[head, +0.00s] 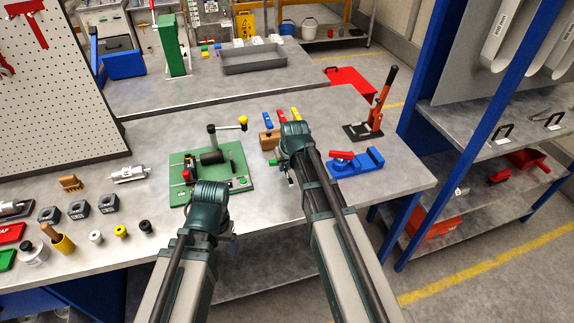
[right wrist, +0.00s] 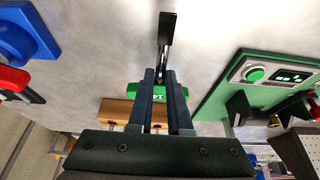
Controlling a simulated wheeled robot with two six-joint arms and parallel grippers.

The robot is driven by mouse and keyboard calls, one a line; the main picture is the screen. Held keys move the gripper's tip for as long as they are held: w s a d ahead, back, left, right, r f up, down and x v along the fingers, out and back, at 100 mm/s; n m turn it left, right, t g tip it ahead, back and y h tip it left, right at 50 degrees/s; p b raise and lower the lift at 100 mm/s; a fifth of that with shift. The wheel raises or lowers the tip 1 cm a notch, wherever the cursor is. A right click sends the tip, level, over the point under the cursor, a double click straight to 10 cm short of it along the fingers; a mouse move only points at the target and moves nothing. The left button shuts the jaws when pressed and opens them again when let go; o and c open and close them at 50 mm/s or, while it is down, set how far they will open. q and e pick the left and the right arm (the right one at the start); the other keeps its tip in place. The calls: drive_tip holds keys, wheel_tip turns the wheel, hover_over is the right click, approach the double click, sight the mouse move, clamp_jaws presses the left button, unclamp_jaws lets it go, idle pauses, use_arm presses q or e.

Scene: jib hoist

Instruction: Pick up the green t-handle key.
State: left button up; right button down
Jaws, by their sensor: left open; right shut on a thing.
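The green t-handle key (right wrist: 160,92) is in the right wrist view, its green handle marked with a number and its dark shaft pointing up the picture. My right gripper (right wrist: 165,85) is shut on the handle, which sticks out on both sides of the fingers. In the head view my right gripper (head: 288,170) is over the bench, just right of the green fixture, and its arm mostly hides the key. My left gripper (head: 230,228) is open at the bench's front edge; its fingers are mostly hidden.
A wooden block (head: 268,141) stands beside my right gripper, with blue, red and yellow pieces behind it.

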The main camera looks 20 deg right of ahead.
drive_tip(key=s+a, duration=0.2)
drive_tip(key=a, duration=0.2)
drive_tip(key=s+a, duration=0.3)
drive_tip(key=a, duration=0.1)
drive_tip(key=s+a+r+p, duration=0.1)
drive_tip(key=s+a, duration=0.2)
drive_tip(key=a, duration=0.2)
drive_tip(key=shift+s+r, duration=0.1)
drive_tip(key=shift+s, duration=0.1)
